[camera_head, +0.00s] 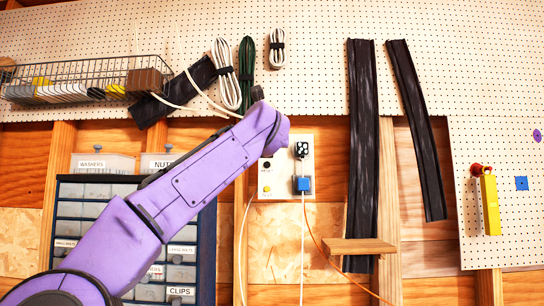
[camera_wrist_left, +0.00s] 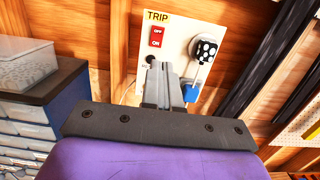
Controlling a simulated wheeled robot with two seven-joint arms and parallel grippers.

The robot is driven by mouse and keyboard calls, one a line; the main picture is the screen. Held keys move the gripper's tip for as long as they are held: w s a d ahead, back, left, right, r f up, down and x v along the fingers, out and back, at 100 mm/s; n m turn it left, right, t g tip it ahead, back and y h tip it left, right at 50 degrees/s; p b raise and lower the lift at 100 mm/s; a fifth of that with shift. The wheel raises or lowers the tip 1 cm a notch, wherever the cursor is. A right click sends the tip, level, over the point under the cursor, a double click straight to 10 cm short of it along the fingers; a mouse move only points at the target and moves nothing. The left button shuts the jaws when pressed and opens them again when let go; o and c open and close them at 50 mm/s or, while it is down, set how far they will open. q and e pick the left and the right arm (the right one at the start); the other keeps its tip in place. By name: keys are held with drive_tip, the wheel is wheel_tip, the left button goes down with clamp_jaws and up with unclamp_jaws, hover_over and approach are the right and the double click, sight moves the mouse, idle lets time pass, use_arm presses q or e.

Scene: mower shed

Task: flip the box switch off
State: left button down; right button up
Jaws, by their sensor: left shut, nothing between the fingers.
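A white panel (camera_wrist_left: 182,27) is mounted on the wooden wall, with a yellow TRIP label (camera_wrist_left: 157,15) at its upper left. Below that label, a red switch (camera_wrist_left: 156,37) is marked OFF above and ON below. I cannot tell which side is pressed in. My left gripper (camera_wrist_left: 158,64) is shut and empty, its tips appearing just below the switch; contact is not clear. In the head view the panel (camera_head: 308,148) shows beside my purple left arm, which hides the switch and the left gripper. My right gripper is not in view.
A black-and-white dotted plug (camera_wrist_left: 206,50) and a blue plug (camera_head: 303,185) are on the panel's right, with cords hanging down. A yellow button (camera_head: 267,189) is at lower left. A drawer cabinet (camera_head: 207,250) stands left; a wooden shelf (camera_head: 358,246) juts out at lower right.

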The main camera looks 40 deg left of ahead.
use_arm(q)
drive_tip(key=p+x, duration=1.2)
drive_tip(key=x, duration=0.2)
drive_tip(key=shift+r, duration=0.1)
